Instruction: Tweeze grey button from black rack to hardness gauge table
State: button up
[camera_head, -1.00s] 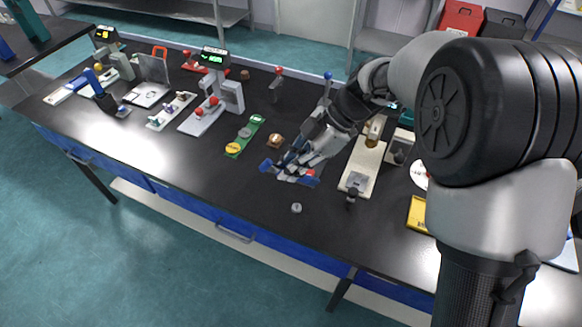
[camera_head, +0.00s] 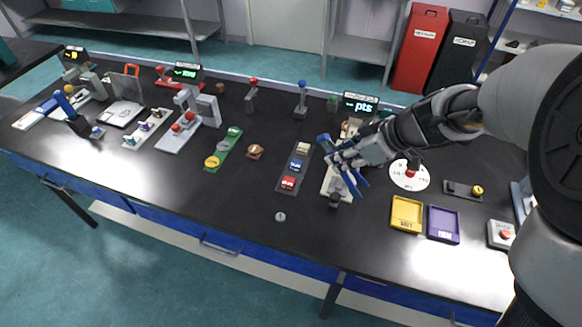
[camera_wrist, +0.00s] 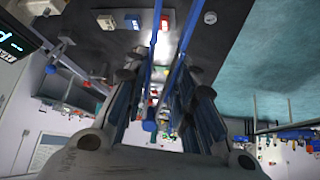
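My gripper (camera_head: 342,158) is shut on blue tweezers (camera_head: 351,183). In the wrist view, the two blue legs of the tweezers (camera_wrist: 155,60) run between my gripper's fingers (camera_wrist: 158,92) and spread apart away from the camera. The black rack (camera_head: 281,185) lies left of my gripper, with a pale, a blue and a red block in a row on it. I cannot make out a grey button on it, nor whether the tweezers hold one. The hardness gauge (camera_head: 360,104) has a "pts" display and a cream base (camera_head: 326,187), partly hidden by my gripper, which is over it.
A small grey round piece (camera_head: 280,216) lies on the black table near its front edge. A green rack (camera_head: 223,149) and a brown piece (camera_head: 255,151) stand further left. Yellow (camera_head: 406,214) and purple (camera_head: 443,225) trays and a white disc (camera_head: 409,175) lie to the right.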

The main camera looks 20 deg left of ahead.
jog(key=d+r+m+t+h, duration=0.1)
jog(key=d+m+t+h, duration=0.1)
jog(key=d+m, duration=0.3)
jog(key=d+r+m+t+h, duration=0.1)
jog(key=d+m, duration=0.4)
jog(key=d, duration=0.7)
jog(key=shift+w+r+t+h, duration=0.25)
jog(key=shift+t+h, duration=0.45)
jog(key=shift+h, duration=0.2)
